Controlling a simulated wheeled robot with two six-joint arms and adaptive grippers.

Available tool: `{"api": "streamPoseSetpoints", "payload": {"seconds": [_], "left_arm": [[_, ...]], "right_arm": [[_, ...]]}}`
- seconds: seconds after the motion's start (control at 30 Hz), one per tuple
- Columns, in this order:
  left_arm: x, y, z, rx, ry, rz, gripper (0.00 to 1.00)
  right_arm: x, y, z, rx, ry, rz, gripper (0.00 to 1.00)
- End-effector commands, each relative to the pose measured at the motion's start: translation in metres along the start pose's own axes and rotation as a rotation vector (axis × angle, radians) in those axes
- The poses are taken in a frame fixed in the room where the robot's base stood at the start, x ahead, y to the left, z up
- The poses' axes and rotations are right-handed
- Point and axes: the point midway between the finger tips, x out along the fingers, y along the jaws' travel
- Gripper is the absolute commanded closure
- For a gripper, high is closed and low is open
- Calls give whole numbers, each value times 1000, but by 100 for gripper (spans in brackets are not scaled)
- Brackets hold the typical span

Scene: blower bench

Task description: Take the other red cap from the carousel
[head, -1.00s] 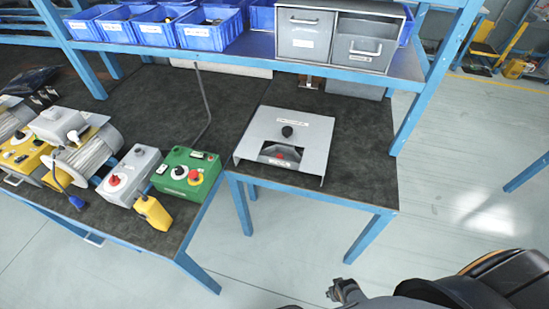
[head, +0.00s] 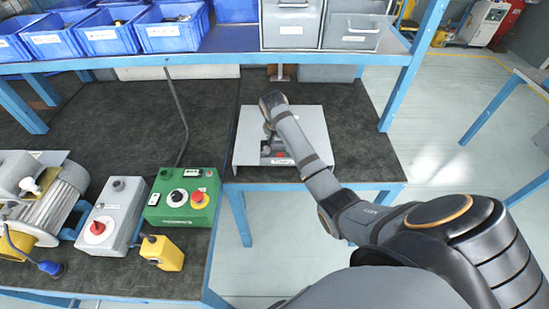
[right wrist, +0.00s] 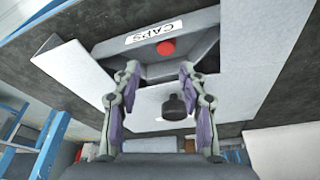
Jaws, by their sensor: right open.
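The carousel is a grey sheet-metal box (head: 313,125) on the right-hand bench, with an open window in its front. A red cap (head: 281,154) shows in the window; in the right wrist view it is a red disc (right wrist: 166,48) beside the CAPS label (right wrist: 154,32). My right gripper (right wrist: 158,75) is open and empty, its two fingers spread in front of the window, apart from the cap. The carousel's black knob (right wrist: 174,107) shows between the fingers. In the head view my arm covers the knob and most of the gripper (head: 267,138). My left gripper is out of view.
A green control box (head: 184,197), a grey box with a red knob (head: 106,216) and a yellow box (head: 162,253) stand on the left bench. A shelf with blue bins (head: 172,30) and grey drawers (head: 352,32) runs above. The bench right of the carousel is clear.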

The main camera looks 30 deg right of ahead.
Motion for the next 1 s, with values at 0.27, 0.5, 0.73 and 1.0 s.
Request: {"api": "streamPoseSetpoints", "payload": {"seconds": [0.27,0.5,0.73,1.0], "left_arm": [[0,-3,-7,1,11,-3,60],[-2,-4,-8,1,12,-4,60],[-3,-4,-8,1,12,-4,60],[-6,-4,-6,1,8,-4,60]], "right_arm": [[-2,-3,-10,48,-5,8,58],[37,-3,-9,46,-5,7,58],[47,-4,-9,45,-5,6,58],[90,-7,-7,44,-5,6,58]]}}
